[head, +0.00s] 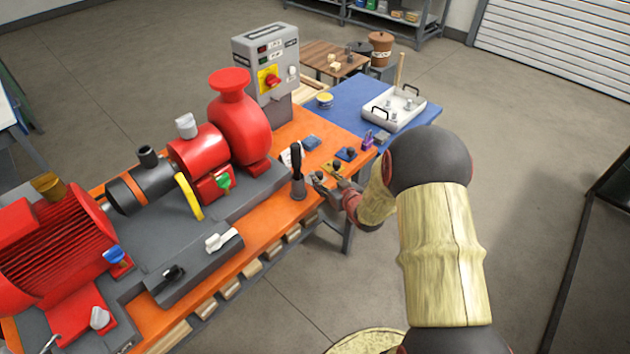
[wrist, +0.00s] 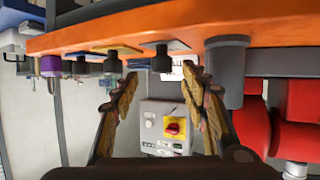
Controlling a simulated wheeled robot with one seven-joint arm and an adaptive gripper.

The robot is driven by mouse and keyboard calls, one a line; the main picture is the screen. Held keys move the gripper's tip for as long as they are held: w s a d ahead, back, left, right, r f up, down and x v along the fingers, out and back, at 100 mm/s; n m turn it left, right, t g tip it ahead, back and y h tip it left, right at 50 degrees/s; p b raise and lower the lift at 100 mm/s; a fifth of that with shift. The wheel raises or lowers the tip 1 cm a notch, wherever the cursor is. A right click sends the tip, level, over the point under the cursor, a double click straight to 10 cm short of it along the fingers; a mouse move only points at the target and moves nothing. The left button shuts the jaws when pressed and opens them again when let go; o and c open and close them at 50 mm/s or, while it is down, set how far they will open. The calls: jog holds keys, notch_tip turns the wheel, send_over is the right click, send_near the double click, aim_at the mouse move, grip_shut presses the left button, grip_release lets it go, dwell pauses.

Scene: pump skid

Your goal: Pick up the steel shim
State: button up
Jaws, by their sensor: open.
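A small grey plate with a dark knob, which looks like the steel shim (head: 319,177), lies near the front edge of the orange bench top. In the wrist view, which is upside down, its dark knob (wrist: 160,60) shows between and just beyond my fingertips; its plate is barely seen edge-on. My gripper (head: 328,188) is low beside it at the bench edge. In the wrist view my gripper (wrist: 161,75) is open, with one finger on each side of the knob and nothing held. Contact cannot be told.
A tall dark handle (head: 297,170) stands close left of the shim. A yellow plate (head: 335,169) and a blue plate (head: 346,154), both with knobs, lie close on the right. The red pump (head: 240,125) and grey control box (head: 266,62) stand behind. The floor at right is free.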

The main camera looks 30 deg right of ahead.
aim_at(321, 177)
jog(key=x, duration=0.2)
jog(key=b+x, duration=0.1)
jog(key=x, duration=0.1)
jog(key=shift+w+a+f+b, duration=0.15)
jog(key=shift+a+f+b, duration=0.05)
jog(key=shift+f+b, duration=0.1)
jog(key=shift+w+f, duration=0.1)
jog(key=shift+w, duration=0.5)
jog(key=shift+d, duration=0.1)
jog(key=shift+c, duration=1.4)
grip_shut()
